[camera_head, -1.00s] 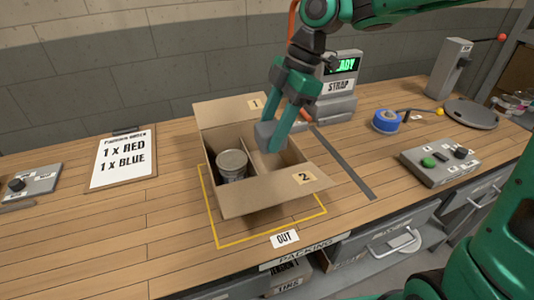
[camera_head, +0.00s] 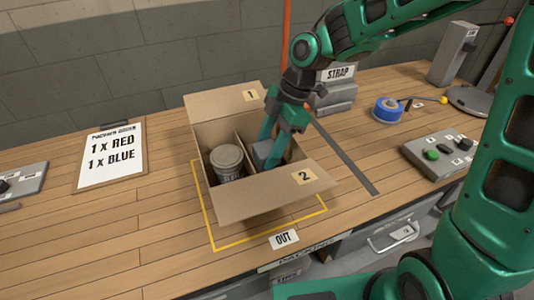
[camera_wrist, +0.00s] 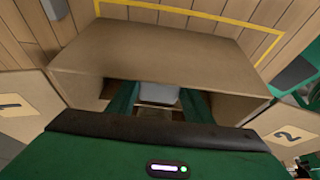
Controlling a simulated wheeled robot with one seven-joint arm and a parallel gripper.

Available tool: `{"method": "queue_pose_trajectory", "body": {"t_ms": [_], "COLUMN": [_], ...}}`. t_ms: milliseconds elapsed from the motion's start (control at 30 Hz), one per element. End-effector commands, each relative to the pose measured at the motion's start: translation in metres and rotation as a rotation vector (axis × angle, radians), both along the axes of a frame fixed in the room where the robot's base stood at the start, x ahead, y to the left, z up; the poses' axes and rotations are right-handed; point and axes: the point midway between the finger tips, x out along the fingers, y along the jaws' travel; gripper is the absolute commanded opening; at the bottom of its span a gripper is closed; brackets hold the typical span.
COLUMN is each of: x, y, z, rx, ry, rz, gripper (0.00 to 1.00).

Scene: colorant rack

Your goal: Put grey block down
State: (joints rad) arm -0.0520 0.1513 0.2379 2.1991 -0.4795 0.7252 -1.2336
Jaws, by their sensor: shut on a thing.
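The grey block (camera_head: 264,153) is between the fingers of my gripper (camera_head: 271,143), inside the right compartment of the open cardboard box (camera_head: 262,196) in the head view. My gripper is shut on it and reaches down into the box from above. In the wrist view the block (camera_wrist: 159,93) shows between the two green fingers, below the box flap (camera_wrist: 160,55). Whether the block touches the box floor is hidden by the front wall and flap.
A grey can (camera_head: 227,162) stands in the left compartment, beside the divider. A yellow outline (camera_head: 207,222) surrounds the box on the table. A sign (camera_head: 111,155) lies left; a button panel (camera_head: 440,155) and blue tape roll (camera_head: 387,110) lie right.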

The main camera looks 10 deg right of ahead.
Motion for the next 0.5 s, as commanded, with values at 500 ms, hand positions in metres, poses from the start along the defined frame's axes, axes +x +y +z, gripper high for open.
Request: {"method": "queue_pose_trajectory", "body": {"t_ms": [500], "x": [0.0], "y": [0.0], "z": [-0.022], "rx": [0.001], "ry": [0.001], "rz": [0.0], "gripper": [0.51]}}
